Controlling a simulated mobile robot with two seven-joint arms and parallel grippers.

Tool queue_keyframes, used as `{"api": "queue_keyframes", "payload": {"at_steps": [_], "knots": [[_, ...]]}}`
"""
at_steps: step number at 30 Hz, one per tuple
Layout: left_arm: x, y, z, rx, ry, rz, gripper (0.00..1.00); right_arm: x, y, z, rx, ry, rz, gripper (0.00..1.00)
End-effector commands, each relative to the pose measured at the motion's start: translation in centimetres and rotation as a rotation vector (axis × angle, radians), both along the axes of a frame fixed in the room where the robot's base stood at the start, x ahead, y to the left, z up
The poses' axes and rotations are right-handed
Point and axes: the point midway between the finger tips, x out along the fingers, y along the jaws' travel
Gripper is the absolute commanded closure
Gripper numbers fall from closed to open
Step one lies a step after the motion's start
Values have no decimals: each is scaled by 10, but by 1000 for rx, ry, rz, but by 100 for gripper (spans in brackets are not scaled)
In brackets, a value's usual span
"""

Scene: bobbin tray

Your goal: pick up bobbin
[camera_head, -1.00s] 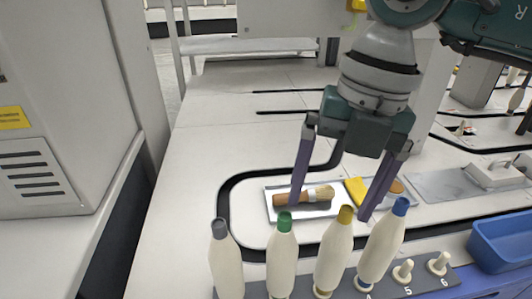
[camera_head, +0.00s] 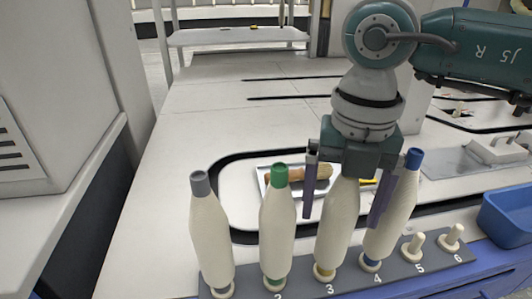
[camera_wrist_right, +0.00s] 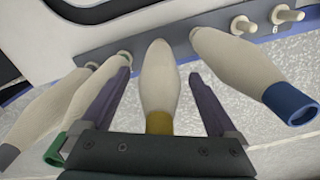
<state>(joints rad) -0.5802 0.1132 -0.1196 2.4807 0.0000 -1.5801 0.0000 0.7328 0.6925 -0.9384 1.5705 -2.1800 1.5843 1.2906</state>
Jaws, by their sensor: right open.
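Several cream bobbins stand upright on numbered pegs of a grey rack (camera_head: 395,276): a grey-topped one (camera_head: 211,240), a green-topped one (camera_head: 277,232), one at peg 3 (camera_head: 336,235) and a blue-topped one (camera_head: 396,215). My right gripper (camera_head: 342,220) is open over the peg 3 bobbin, with one finger on each side. In the right wrist view this bobbin (camera_wrist_right: 159,85) lies between the spread fingers (camera_wrist_right: 159,75), and its yellow top is close to the palm. I see no clear contact. In the head view the gripper hides its top. My left gripper is out of view.
Pegs 5 (camera_head: 413,246) and 6 (camera_head: 452,238) are empty. The blue-topped bobbin stands close to my right finger. A blue bin (camera_head: 508,218) is at the right. A tray with a wooden-handled brush (camera_head: 312,173) lies behind the bobbins.

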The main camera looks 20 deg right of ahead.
Motion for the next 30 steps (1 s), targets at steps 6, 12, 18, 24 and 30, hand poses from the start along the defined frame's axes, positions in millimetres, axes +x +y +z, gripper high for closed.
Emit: {"api": "queue_keyframes", "payload": {"at_steps": [6, 12, 18, 24, 30], "knots": [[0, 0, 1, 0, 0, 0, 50, 0, 0, 1, 1, -1, 1, 11], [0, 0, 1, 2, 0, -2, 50, 0, 0, 1, 1, -1, 1, 34], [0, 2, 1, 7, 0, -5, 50, 0, 0, 1, 1, -1, 1, 56], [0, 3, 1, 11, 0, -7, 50, 0, 0, 1, 1, -1, 1, 79], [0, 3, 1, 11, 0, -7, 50, 0, 0, 1, 1, -1, 1, 100]]}}
